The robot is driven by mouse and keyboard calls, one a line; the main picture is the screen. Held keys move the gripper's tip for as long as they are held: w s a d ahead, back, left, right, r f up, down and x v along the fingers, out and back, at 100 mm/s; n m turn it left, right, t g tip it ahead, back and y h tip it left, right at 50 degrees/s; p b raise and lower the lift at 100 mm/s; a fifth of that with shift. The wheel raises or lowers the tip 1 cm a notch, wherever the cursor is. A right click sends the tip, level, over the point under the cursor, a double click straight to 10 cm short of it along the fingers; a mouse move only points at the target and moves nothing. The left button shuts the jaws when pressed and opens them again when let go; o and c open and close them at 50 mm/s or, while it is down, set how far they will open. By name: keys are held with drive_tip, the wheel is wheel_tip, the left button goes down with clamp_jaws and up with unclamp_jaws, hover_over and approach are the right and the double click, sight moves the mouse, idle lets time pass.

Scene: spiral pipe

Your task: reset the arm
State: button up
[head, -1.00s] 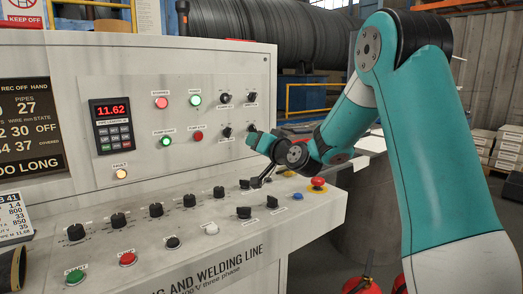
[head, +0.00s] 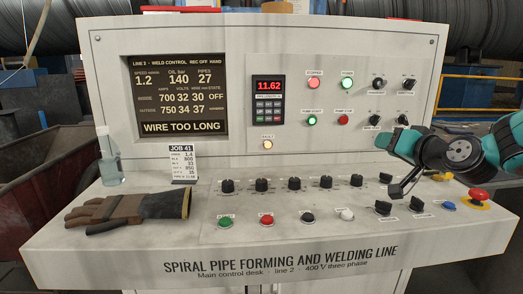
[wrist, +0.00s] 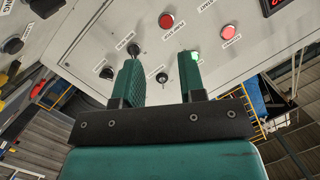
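My gripper (head: 398,190) hangs over the right part of the control desk (head: 300,225), near the black selector switches. My teal arm (head: 495,150) comes in from the right edge of the head view. In the wrist view the two green fingers of my gripper (wrist: 159,62) stand apart with nothing held between them. Past the fingers is the white upright panel, with a black knob (wrist: 162,77) seen through the gap.
A red emergency button (head: 479,194) and a blue button (head: 449,206) sit right of the gripper. The screen (head: 180,97) reads WIRE TOO LONG.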

drive_tip(key=s+a+f+n+g+y, duration=0.25)
drive_tip(key=s+a+n+g, duration=0.2)
drive_tip(key=s+a, duration=0.55)
drive_tip(key=s+a+f+n+g+h, duration=0.1)
drive_tip(key=s+a+f+n+g, duration=0.2)
drive_tip(key=s, duration=0.5)
drive_tip(key=s+a+n+g, duration=0.1)
drive_tip(key=s+a+g, duration=0.1)
drive_tip(key=s+g, duration=0.45)
drive_tip(key=s+a+f+n+g+h, duration=0.1)
drive_tip(key=s+a+f+n+g, duration=0.15)
drive_tip(key=s, duration=0.75)
wheel_tip(320, 180, up, 16)
drive_tip(key=w+p, duration=0.1)
drive_tip(key=p, duration=1.4)
drive_tip(key=shift+a+r+m+t, duration=0.15)
drive_tip(key=shift+m+t, duration=0.25)
drive_tip(key=shift+t, duration=0.05)
